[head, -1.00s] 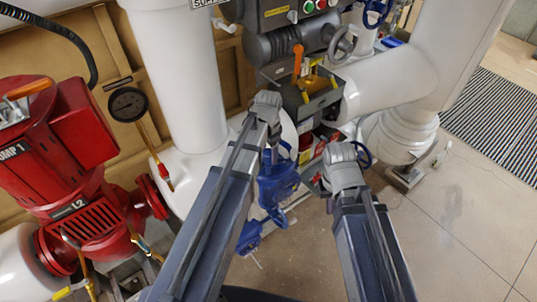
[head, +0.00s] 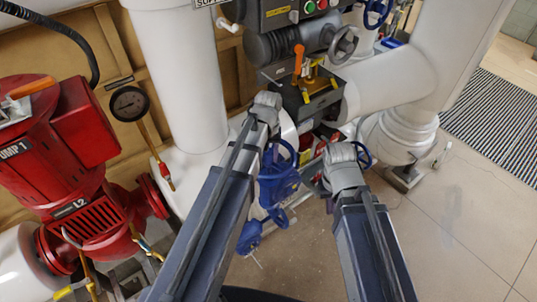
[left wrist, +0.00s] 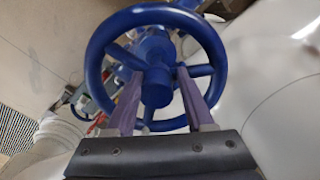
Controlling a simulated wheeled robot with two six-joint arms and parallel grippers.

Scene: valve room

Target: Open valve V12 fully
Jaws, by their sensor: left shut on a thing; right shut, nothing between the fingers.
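A blue handwheel (left wrist: 96,50) fills the middle of the left wrist view, with its hub (left wrist: 157,86) facing the camera. The two purple fingers of my left gripper (left wrist: 160,78) reach in through the wheel, one on each side of the hub, and are shut on the wheel. In the head view my left gripper (head: 267,107) is above and left of blue valve parts (head: 278,183); its fingers are hidden there. No V12 label is readable. My right gripper (head: 325,172) is shut and empty, right of the blue parts, pointing away from the camera.
A red pump (head: 75,150) and a gauge (head: 129,103) stand at the left. White pipes (head: 390,85) run at the right. Floor (head: 450,220) at lower right is clear.

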